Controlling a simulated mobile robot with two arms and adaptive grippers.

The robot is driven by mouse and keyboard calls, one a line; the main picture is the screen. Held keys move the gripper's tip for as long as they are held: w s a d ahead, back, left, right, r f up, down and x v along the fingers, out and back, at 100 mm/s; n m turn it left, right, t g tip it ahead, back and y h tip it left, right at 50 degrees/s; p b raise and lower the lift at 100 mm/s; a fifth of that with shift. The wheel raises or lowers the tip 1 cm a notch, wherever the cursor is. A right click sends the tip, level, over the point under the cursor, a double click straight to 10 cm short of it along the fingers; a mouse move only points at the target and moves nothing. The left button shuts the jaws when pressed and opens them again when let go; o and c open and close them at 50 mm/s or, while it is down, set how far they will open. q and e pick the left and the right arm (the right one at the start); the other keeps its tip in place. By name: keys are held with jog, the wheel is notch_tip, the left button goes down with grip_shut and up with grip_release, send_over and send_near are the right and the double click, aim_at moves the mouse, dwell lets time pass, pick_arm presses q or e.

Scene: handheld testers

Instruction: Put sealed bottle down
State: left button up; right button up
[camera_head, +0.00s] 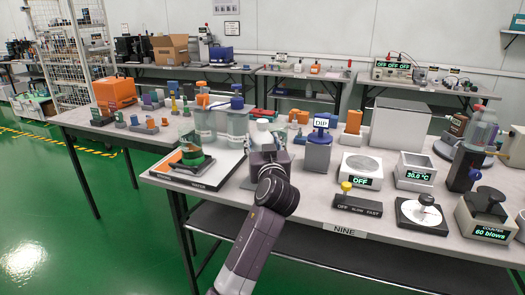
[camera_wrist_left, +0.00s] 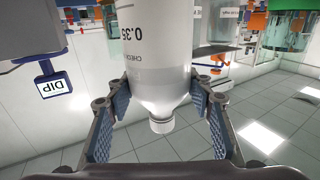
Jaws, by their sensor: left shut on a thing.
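My left gripper (camera_head: 268,158) reaches over the front of the table marked NINE. In the left wrist view its padded fingers (camera_wrist_left: 158,98) are shut on the sealed bottle (camera_wrist_left: 157,60), a pale bottle with printed marks and a white cap. That view is inverted, as the DIP sign shows, so the bottle is roughly upright. In the head view the gripper hides most of the bottle (camera_head: 263,136). I cannot tell whether its base touches anything. My right gripper is in neither view.
A white tray (camera_head: 222,180) with a dark-based device is to the left. Clear tanks (camera_head: 236,128) stand behind. The DIP device (camera_head: 318,155) is close on the right, then the OFF device (camera_head: 362,168) and a switch box (camera_head: 358,204). Some bare tabletop (camera_head: 290,210) shows in front.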

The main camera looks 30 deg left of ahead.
pick_arm(q)
jog(key=shift+f, duration=1.05)
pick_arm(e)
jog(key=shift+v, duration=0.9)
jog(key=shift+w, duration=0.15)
pick_arm(q)
jog(key=o, duration=1.6)
jog(key=shift+f, duration=0.1)
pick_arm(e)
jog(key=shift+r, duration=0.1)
pick_arm(q)
jog(key=v, duration=1.2)
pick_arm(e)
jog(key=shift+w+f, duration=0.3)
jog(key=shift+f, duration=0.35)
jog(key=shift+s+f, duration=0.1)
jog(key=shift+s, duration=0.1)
